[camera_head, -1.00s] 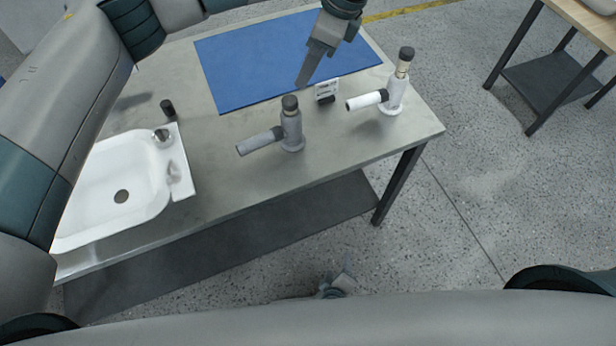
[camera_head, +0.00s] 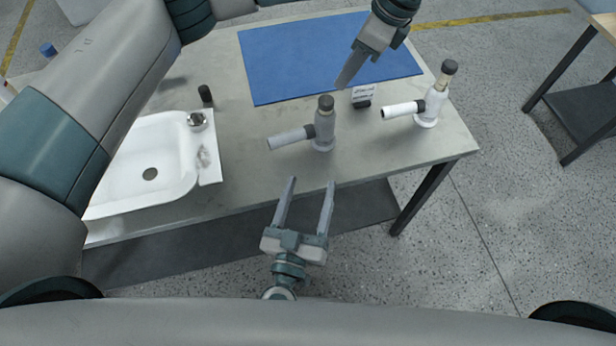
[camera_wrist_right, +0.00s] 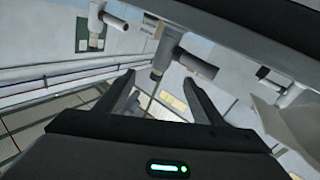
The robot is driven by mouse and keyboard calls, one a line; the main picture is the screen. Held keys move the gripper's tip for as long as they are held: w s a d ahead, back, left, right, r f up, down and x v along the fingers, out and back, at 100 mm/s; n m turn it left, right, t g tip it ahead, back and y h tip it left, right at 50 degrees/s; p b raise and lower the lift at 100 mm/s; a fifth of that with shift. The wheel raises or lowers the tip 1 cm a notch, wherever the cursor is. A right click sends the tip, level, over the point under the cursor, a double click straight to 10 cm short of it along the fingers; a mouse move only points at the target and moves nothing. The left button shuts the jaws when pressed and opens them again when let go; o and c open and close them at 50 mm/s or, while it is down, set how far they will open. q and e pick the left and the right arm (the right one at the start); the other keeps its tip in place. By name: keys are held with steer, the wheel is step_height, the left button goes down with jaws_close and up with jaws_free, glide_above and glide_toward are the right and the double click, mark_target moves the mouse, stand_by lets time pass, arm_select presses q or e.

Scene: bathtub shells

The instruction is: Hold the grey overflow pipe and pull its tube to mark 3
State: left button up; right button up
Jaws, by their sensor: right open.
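The grey overflow pipe (camera_head: 324,130) stands upright on the table, its side arm pointing left. A dark cap tops its short beige tube; marks are too small to read. It also shows in the right wrist view (camera_wrist_right: 167,52), beyond and between the fingers. My left gripper (camera_head: 343,82) points down just above and right of the cap, apparently not touching. I see it edge-on and cannot tell its opening. My right gripper (camera_head: 308,184) is open and empty in front of the table, its fingers pointing toward the grey pipe. Its fingers also show in the right wrist view (camera_wrist_right: 160,92).
A white overflow pipe (camera_head: 428,108) stands to the right. A small card on a dark base (camera_head: 362,95) is behind the grey pipe. A white basin (camera_head: 135,150), a black cylinder (camera_head: 205,94) and a blue mat (camera_head: 290,65) are on the table (camera_head: 240,122).

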mark_target(323, 125)
steer(key=shift+w+a+r+m+g, duration=0.1)
steer(key=shift+w+r+m+g, duration=0.05)
steer(key=shift+w+r+m, duration=0.4)
steer(key=shift+w+a+r+m+g, duration=0.15)
steer(key=shift+w+r+m, duration=0.15)
steer(key=shift+r+m, duration=0.4)
steer(key=shift+w+d, duration=0.15)
steer(key=w+d, duration=0.1)
steer(key=w, duration=0.4)
steer(key=w+d, duration=0.1)
steer(key=w, duration=0.5)
steer(key=w+d, duration=0.1)
steer(key=w, duration=0.5)
